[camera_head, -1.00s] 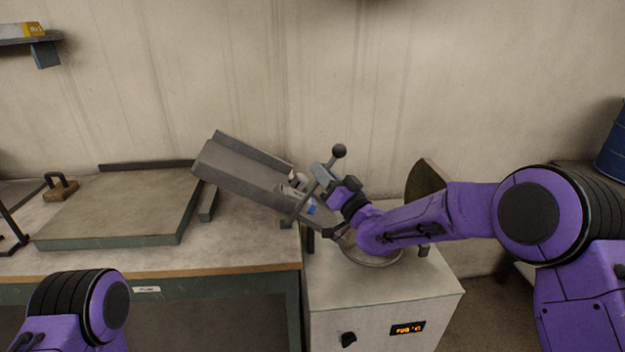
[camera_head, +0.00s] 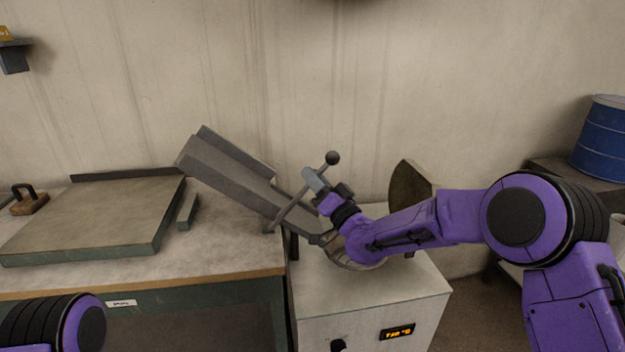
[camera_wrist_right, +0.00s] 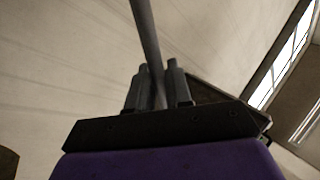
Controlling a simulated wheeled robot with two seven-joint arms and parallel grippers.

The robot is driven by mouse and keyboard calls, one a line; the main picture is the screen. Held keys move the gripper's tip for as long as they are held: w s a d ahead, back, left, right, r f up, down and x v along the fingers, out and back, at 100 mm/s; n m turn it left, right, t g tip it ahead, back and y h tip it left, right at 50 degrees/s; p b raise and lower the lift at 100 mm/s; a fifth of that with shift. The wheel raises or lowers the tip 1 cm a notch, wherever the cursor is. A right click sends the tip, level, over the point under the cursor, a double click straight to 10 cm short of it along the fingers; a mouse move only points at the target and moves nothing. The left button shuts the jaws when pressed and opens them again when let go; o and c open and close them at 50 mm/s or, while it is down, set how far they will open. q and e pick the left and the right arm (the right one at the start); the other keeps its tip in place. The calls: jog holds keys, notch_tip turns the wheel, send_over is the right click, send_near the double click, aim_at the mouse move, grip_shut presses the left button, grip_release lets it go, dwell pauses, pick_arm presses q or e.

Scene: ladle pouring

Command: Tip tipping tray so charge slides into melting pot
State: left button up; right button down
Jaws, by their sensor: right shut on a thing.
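The grey tipping tray (camera_head: 232,175) is tilted steeply, its left end high and its right end low by the melting pot (camera_head: 350,264). The visible part of the tray's channel looks bare, and I see no charge in it. The pot sits in the white furnace top, mostly hidden behind my right arm, so its inside cannot be seen. My right gripper (camera_head: 318,184) is shut on the tray's ball-ended lever (camera_head: 295,201). In the right wrist view the lever (camera_wrist_right: 147,40) passes between the two fingers (camera_wrist_right: 158,90). My left gripper is out of view.
The white furnace cabinet (camera_head: 365,305) carries a lit display. A round dark lid (camera_head: 410,190) stands upright behind the pot. A workbench with a flat slab (camera_head: 90,220) is at left, with a wooden-based handled tool (camera_head: 29,200) beyond. A blue drum (camera_head: 603,140) is at far right.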

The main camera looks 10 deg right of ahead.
jog(key=shift+f, duration=0.3)
jog(key=c, duration=1.2)
grip_release()
jog(key=shift+d, duration=0.1)
jog(key=shift+d+r, duration=0.1)
jog(key=shift+d, duration=0.05)
jog(key=shift+s, duration=0.3)
jog(key=b+v, duration=0.3)
jog(key=v, duration=0.7)
jog(key=shift+d, duration=0.1)
